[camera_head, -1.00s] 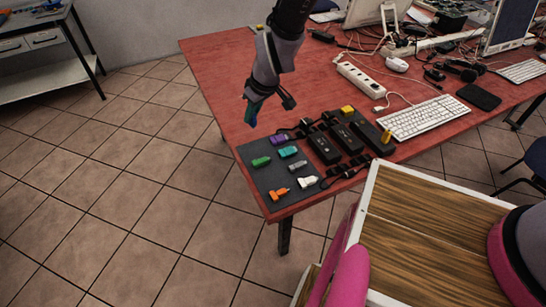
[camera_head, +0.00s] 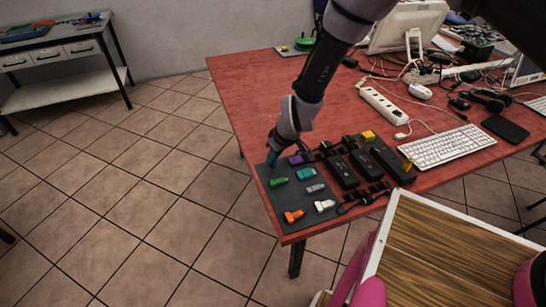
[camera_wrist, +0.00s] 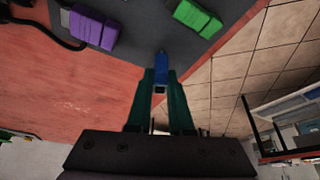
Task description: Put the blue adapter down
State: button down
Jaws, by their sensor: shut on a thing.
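The blue adapter (camera_wrist: 160,68) is pinched between the green fingers of my gripper (camera_wrist: 160,88) in the wrist view. In the head view my gripper (camera_head: 272,158) points down at the far left corner of the dark grey mat (camera_head: 268,197). The adapter is too small to make out clearly there. In the wrist view the adapter's tip overlaps the edge of the mat (camera_wrist: 130,45); I cannot tell whether it touches. A purple adapter (camera_head: 298,160) and a green adapter (camera_head: 279,181) lie nearby on the mat.
Teal (camera_head: 306,174), grey (camera_head: 315,188), white (camera_head: 324,206) and orange (camera_head: 294,216) adapters lie on the mat. Black power strips (camera_head: 340,168) with cables stand to the right. The red table (camera_head: 250,95) is bare behind the mat. The table edge is close on the left.

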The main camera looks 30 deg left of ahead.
jog(key=c, duration=0.8)
grip_release()
jog(key=v, duration=1.2)
jog(key=shift+r, duration=0.15)
